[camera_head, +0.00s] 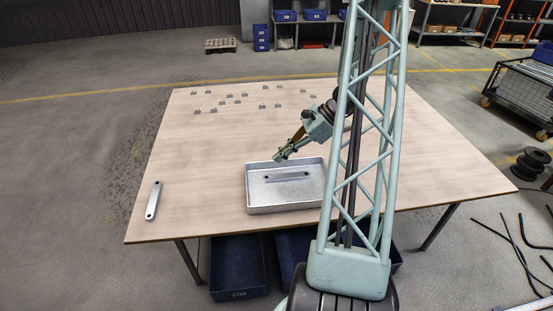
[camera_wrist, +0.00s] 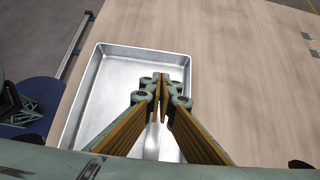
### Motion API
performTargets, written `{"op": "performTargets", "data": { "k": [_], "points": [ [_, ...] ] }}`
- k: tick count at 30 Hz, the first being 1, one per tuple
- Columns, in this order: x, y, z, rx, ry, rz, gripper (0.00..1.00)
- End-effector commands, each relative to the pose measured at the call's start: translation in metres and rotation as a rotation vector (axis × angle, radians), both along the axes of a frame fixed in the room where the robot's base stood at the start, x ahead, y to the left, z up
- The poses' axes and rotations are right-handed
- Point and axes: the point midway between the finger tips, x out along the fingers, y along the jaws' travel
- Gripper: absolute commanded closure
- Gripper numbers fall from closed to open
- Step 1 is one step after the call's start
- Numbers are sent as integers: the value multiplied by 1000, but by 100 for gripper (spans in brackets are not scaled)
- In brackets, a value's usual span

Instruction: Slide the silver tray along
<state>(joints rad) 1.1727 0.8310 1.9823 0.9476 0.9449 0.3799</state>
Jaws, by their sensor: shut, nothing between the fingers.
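The silver tray (camera_head: 258,203) is a shallow rectangular metal pan near the front edge of the wooden table. A flat grey bar with dark ends (camera_head: 287,176) lies inside it in the head view. My gripper (camera_head: 279,158) is above the tray's back edge, tilted down, with its fingers together and nothing between them. In the wrist view the tray (camera_wrist: 92,88) lies beneath and beyond my gripper (camera_wrist: 161,82), whose fingers hide part of its floor. I cannot tell whether the fingertips touch the tray.
The wooden table (camera_head: 200,150) has a clear area left of the tray. A grey bar (camera_head: 153,201) lies near its left edge. Several small metal brackets (camera_head: 237,98) stand towards the back. Blue bins (camera_head: 238,266) sit under the table. My lattice column hides the tray's right side.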

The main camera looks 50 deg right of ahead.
Motion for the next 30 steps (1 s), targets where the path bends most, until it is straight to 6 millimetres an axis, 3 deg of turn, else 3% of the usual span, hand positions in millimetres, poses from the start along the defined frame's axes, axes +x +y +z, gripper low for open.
{"op": "performTargets", "data": {
  "k": [17, 23, 30],
  "points": [
    [3, 6, 0, -6, -9, 71, 100],
    [8, 20, 1, -17, -30, 265, 100],
    [3, 35, 0, -27, -44, 607, 100]
  ]
}}
